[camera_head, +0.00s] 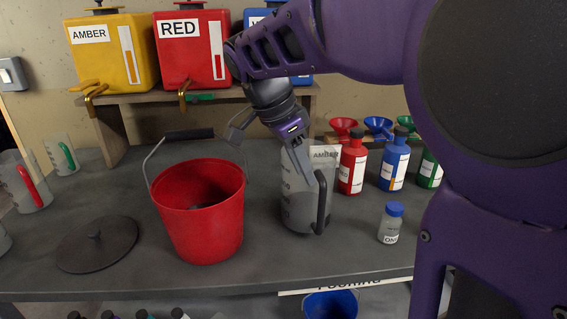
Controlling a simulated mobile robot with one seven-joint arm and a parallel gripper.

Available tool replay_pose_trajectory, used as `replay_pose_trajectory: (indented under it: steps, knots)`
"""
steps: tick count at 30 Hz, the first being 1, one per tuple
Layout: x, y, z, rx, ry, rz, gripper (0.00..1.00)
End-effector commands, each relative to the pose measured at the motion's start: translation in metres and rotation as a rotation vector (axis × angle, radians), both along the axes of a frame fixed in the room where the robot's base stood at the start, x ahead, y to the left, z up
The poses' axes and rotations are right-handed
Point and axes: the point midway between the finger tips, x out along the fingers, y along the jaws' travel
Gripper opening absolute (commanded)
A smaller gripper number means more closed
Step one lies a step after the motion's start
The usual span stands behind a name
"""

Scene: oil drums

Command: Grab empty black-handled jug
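The black-handled jug (296,208) stands upright on the grey bench, right of the red bucket. It is translucent grey with faint markings, and its black handle (322,205) faces right and toward the camera. No coloured liquid shows through its wall. My gripper (272,160) points down above the jug with its fingers spread apart and nothing seen between them. The right finger overlaps the jug's upper part near the handle in the picture; I cannot tell whether it touches. The left finger is over the gap beside the bucket. The gripper hides part of the jug's rim.
The red bucket (203,225) with a raised wire handle stands close left of the jug. A dark lid (97,247) lies further left. A small blue-capped bottle (392,223) and red (353,164) and blue (395,163) bottles stand right. Jugs with red (20,183) and green (60,155) handles stand far left.

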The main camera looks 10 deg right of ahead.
Motion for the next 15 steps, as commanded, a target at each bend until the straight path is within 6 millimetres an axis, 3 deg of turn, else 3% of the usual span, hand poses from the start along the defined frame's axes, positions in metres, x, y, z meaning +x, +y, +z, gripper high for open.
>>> replay_pose_trajectory:
  steps: [1,6,15]
  knots:
    - [0.001,-0.005,-0.014,-0.001,0.004,-0.002,0.36]
    - [0.005,-0.018,-0.047,0.000,0.004,-0.001,0.36]
    - [0.009,-0.028,-0.072,0.002,0.001,0.001,0.36]
